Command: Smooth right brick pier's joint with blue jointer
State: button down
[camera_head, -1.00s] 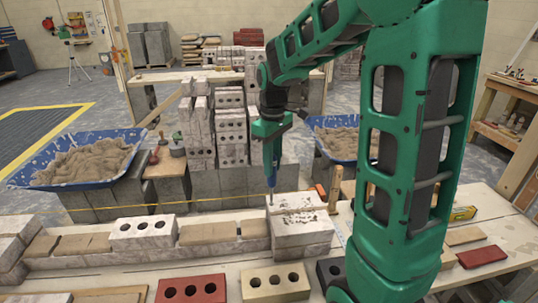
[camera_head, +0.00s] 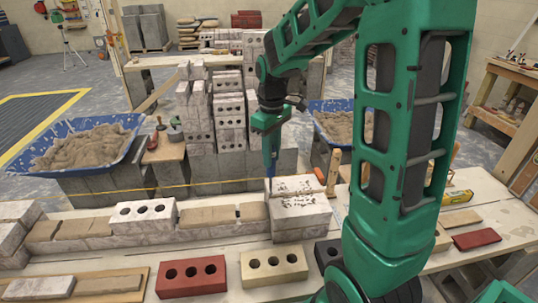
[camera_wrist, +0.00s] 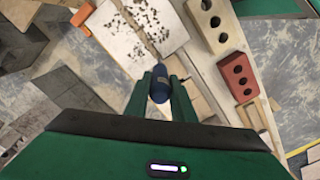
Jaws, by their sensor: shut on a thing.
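The right brick pier (camera_head: 300,220) is a pale block stack at the right end of the low wall, its top dotted with dark mortar specks. Its speckled top also shows in the wrist view (camera_wrist: 143,22). My gripper (camera_head: 268,140) is shut on the blue jointer (camera_head: 269,160) and holds it upright at the pier's left edge. In the wrist view the blue handle (camera_wrist: 159,84) sits between the two green fingers. The jointer's tip is close to the pier's left face; whether it touches the joint I cannot tell.
A low wall course with a three-hole brick (camera_head: 144,215) runs left of the pier. A red brick (camera_head: 191,275) and a cream brick (camera_head: 274,266) lie in front. Blue mortar tubs (camera_head: 120,170) and a tall block stack (camera_head: 230,118) stand behind. A yellow line (camera_head: 110,196) crosses behind the wall.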

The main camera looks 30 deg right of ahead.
jog(key=shift+s+f, duration=0.1)
jog(key=shift+f, duration=0.5)
dwell(0.8)
jog(key=s+d, duration=0.3)
jog(key=d, duration=0.5)
jog(key=s+d, duration=0.3)
jog(key=d, duration=0.5)
jog(key=shift+s+d, duration=0.35)
jog(key=shift+s, duration=0.05)
dwell(2.2)
jog(key=w+a+r, duration=0.1)
jog(key=a+r, duration=0.2)
jog(key=r, duration=0.3)
dwell(1.1)
dwell(0.7)
